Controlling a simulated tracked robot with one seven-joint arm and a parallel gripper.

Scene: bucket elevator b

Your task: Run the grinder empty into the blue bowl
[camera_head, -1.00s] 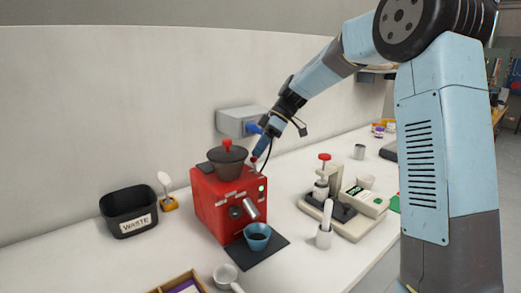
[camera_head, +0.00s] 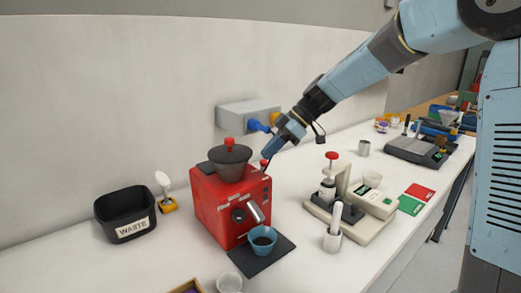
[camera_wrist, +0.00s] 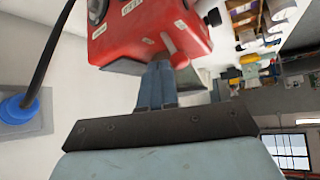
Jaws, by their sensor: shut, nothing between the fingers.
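The red grinder (camera_head: 215,208) stands on the counter with a dark hopper (camera_head: 229,165) and a red knob on its lid. Its silver spout points down toward the blue bowl (camera_head: 263,240). The bowl stands on a dark mat in front of the grinder and has dark contents. My gripper (camera_head: 267,149) is shut and empty beside the grinder's upper right side, near a small red knob. In the wrist view, my gripper's fingers (camera_wrist: 158,75) are together, pointing at the red body (camera_wrist: 150,30). I cannot tell whether they touch it.
A black waste bin (camera_head: 124,212) and a white brush on a yellow stand are at left. A grey wall box (camera_head: 247,116) with a blue plug is behind. A clear cup (camera_head: 229,283) is in front.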

